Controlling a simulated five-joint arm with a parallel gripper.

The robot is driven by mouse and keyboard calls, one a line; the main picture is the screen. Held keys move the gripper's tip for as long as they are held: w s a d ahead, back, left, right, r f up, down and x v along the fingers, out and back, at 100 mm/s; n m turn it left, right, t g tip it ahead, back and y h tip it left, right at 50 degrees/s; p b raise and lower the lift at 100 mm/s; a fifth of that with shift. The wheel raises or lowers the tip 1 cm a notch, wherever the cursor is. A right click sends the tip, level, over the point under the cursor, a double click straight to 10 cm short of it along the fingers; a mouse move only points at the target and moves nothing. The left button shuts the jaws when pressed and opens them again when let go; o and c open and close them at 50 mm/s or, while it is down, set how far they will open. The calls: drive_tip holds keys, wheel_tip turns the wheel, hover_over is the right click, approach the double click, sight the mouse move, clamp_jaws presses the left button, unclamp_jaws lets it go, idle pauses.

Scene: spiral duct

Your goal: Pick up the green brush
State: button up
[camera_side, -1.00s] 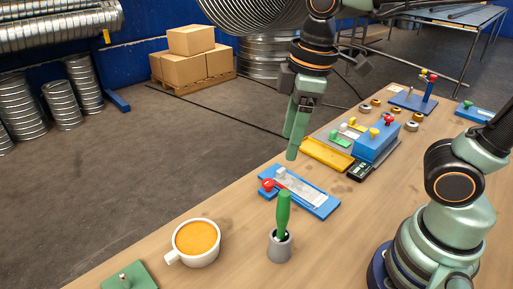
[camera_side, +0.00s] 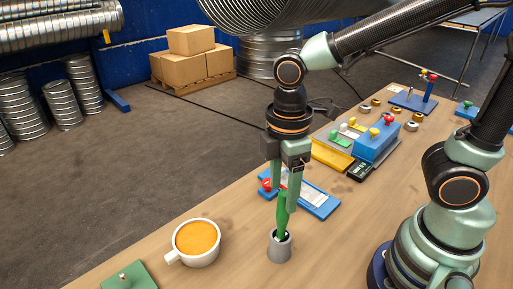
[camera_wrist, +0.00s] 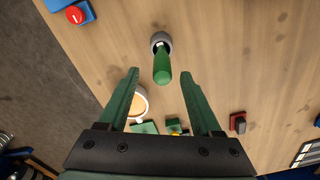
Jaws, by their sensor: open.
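The green brush (camera_side: 281,217) stands upright, handle up, in a small grey cup (camera_side: 280,246) on the wooden table. In the wrist view the brush handle (camera_wrist: 162,68) points up toward the camera, with the cup (camera_wrist: 160,40) behind it. My gripper (camera_side: 283,208) is open and points down over the brush. In the side view its fingers overlap the upper handle and partly hide it. In the wrist view the fingertips of my gripper (camera_wrist: 159,72) lie on either side of the handle, with a gap on both sides.
A white mug of orange liquid (camera_side: 196,241) stands left of the cup. A blue fixture with a red knob (camera_side: 316,199) lies just behind. A yellow tray (camera_side: 331,154) and blue block (camera_side: 376,139) are farther back. The table right of the cup is clear.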

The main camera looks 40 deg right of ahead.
sight(282, 217)
wheel_tip(282, 217, down, 3)
drive_tip(key=shift+s+f, duration=0.15)
clamp_jaws()
drive_tip(key=shift+r, duration=0.2)
